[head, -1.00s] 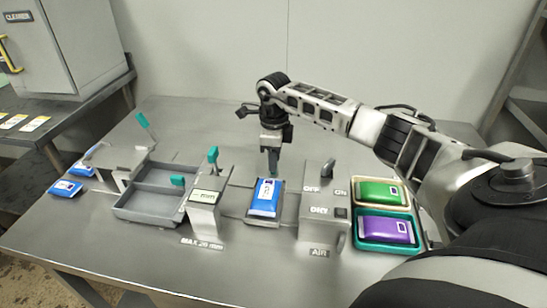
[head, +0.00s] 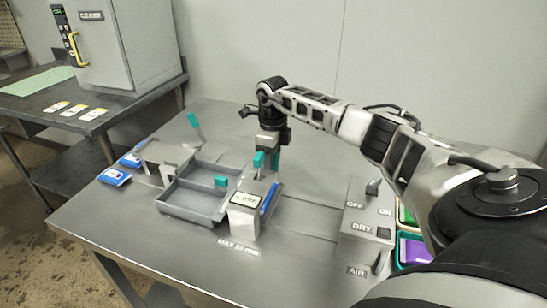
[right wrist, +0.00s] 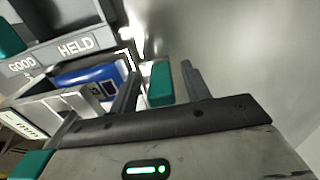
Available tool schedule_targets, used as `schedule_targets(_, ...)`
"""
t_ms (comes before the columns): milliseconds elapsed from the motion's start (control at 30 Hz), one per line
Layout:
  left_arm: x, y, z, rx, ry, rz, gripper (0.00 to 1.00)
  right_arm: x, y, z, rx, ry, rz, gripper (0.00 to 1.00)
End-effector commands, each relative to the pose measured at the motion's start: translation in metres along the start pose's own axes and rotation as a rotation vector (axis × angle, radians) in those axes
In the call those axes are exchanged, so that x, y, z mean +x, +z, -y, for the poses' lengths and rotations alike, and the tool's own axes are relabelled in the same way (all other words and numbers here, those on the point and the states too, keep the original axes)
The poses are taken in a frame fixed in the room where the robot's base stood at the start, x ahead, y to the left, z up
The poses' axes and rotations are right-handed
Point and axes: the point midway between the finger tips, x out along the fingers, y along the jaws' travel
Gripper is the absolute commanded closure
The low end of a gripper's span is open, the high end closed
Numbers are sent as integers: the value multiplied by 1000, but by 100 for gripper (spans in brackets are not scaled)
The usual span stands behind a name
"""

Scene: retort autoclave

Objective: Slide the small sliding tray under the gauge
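The small sliding tray (head: 278,200) sits on its track right beside the gauge, with a blue pouch (head: 269,199) on it. The grey gauge (head: 244,218), with a display and a teal lever (head: 258,161), hides the tray's left part. My right gripper (head: 270,152) is low behind the tray. In the right wrist view its fingers (right wrist: 160,88) stand apart, with a teal block (right wrist: 161,83) between them and gaps showing on both sides. The blue pouch also shows there (right wrist: 90,76), partly under the gauge. My left gripper is out of view.
A two-compartment grey bin (head: 172,207) stands left of the gauge. Blue pouches (head: 115,176) lie at the far left. The AIR/DRY box (head: 362,228) and a teal tray (head: 408,258) with a purple pouch are at right. The track between gauge and box is clear.

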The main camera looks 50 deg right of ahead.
Motion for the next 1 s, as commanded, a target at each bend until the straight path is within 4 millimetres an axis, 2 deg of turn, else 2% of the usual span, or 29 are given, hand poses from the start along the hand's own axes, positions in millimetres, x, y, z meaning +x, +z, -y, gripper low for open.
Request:
schedule_targets(233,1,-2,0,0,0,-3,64,0,-1,0,0,0,-4,53)
schedule_targets(367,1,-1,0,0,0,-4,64,-12,-1,1,1,-1,-3,53)
schedule_targets(467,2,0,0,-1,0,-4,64,-29,-1,1,-1,-2,-1,53)
schedule_targets(800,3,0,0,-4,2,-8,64,-112,0,0,0,-2,1,53)
schedule_targets(1000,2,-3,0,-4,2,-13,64,-146,0,0,0,-1,0,53)
